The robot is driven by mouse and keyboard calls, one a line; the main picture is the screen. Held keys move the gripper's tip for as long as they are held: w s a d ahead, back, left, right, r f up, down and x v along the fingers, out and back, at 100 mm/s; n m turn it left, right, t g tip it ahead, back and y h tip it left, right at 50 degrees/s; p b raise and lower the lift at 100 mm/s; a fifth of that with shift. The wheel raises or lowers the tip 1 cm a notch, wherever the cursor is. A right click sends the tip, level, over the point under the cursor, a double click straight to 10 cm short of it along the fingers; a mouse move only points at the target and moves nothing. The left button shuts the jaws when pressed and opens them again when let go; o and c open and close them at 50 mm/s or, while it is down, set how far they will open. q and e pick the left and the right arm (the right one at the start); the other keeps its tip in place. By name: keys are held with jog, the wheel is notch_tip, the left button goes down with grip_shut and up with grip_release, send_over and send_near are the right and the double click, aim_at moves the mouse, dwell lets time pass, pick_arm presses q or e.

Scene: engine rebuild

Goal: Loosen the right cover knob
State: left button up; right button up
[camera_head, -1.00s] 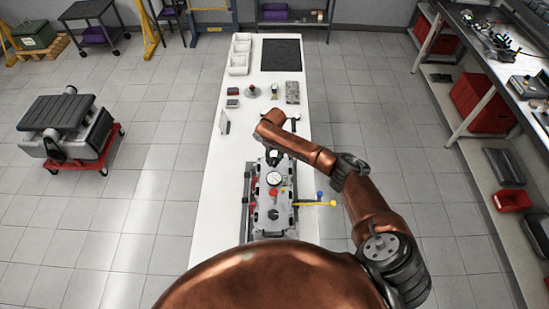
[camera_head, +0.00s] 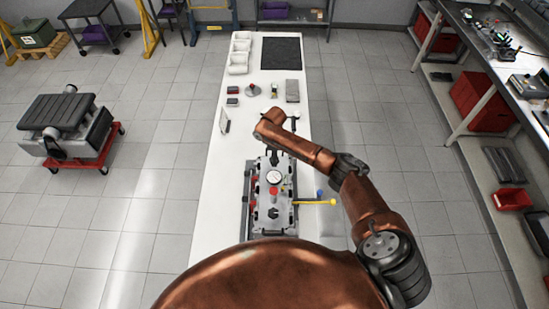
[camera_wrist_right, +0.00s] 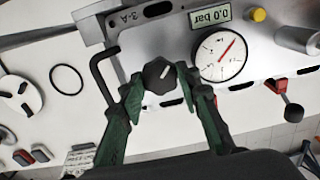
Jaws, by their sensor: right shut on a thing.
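The cover unit (camera_head: 272,200) is a grey block on the white bench, with a round white gauge on top; the gauge shows large in the right wrist view (camera_wrist_right: 222,55). A black lobed knob (camera_wrist_right: 159,75) with a white mark sits left of the gauge in the right wrist view. My right gripper (camera_wrist_right: 160,80) has its green fingers closed on both sides of this knob. In the head view my arm largely hides the gripper (camera_head: 272,156) at the unit's far end. My left gripper is not in view.
A black bent rod (camera_wrist_right: 100,70) passes close to the left finger. A yellow-tipped lever (camera_head: 333,202) sticks out right of the unit. Small parts and white trays (camera_head: 239,55) stand farther up the bench (camera_head: 210,190).

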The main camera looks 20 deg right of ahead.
jog(key=n, duration=0.4)
jog(key=shift+n+b, duration=0.3)
jog(key=shift+b, duration=0.05)
jog(key=n, duration=0.4)
jog(key=shift+b, duration=0.4)
jog(key=shift+n, duration=0.3)
jog(key=o, duration=1.2)
jog(key=shift+c, duration=0.2)
